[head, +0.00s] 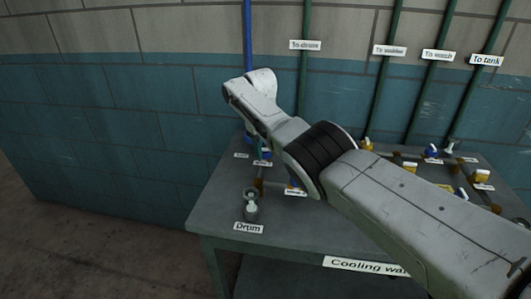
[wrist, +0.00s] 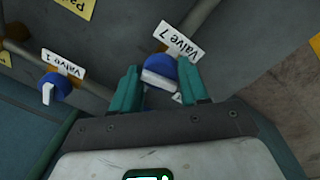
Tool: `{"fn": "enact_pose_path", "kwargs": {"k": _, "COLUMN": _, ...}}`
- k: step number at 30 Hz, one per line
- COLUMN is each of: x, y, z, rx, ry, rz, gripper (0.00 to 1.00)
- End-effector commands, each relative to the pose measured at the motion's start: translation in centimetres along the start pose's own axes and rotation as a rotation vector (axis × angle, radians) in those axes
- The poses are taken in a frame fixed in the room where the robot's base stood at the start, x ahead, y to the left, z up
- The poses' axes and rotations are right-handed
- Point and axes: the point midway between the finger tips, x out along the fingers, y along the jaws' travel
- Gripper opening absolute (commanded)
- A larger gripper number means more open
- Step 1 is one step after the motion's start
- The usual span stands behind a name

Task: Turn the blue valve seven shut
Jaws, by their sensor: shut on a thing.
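The blue valve seven (wrist: 161,66) is in the upper middle of the wrist view, beside a white label (wrist: 180,40) reading "Valve 7". Its white handle (wrist: 158,79) lies crosswise between the two teal fingers of my gripper (wrist: 161,87). My gripper is shut on the valve, with one finger on each side. The fingers hide parts of its sides. In the head view my arm covers most of the area around the gripper, and I cannot clearly pick out valve seven there.
Another blue valve (wrist: 54,88) with a white handle stands left in the wrist view, clear of my fingers. The grey bench (head: 225,205) carries brown pipes, several other valves and a "Drum" label (head: 249,227). A blue vertical pipe (head: 248,35) and green pipes rise behind.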

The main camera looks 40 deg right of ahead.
Motion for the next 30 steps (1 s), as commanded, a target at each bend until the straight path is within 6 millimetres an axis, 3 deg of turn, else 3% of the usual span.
{"fn": "enact_pose_path", "kwargs": {"k": 12, "x": 0.10, "y": -0.18, "z": -0.07, "rx": 0.177, "ry": -0.014, "rz": -0.001, "gripper": 0.14}}
{"fn": "enact_pose_path", "kwargs": {"k": 28, "x": -0.05, "y": -0.18, "z": -0.10, "rx": 0.201, "ry": -0.015, "rz": -0.001, "gripper": 0.14}}
{"fn": "enact_pose_path", "kwargs": {"k": 29, "x": -0.05, "y": -0.18, "z": -0.10, "rx": 0.201, "ry": -0.015, "rz": -0.001, "gripper": 0.45}}
{"fn": "enact_pose_path", "kwargs": {"k": 30, "x": -0.05, "y": -0.18, "z": -0.10, "rx": 0.201, "ry": -0.015, "rz": -0.001, "gripper": 0.49}}
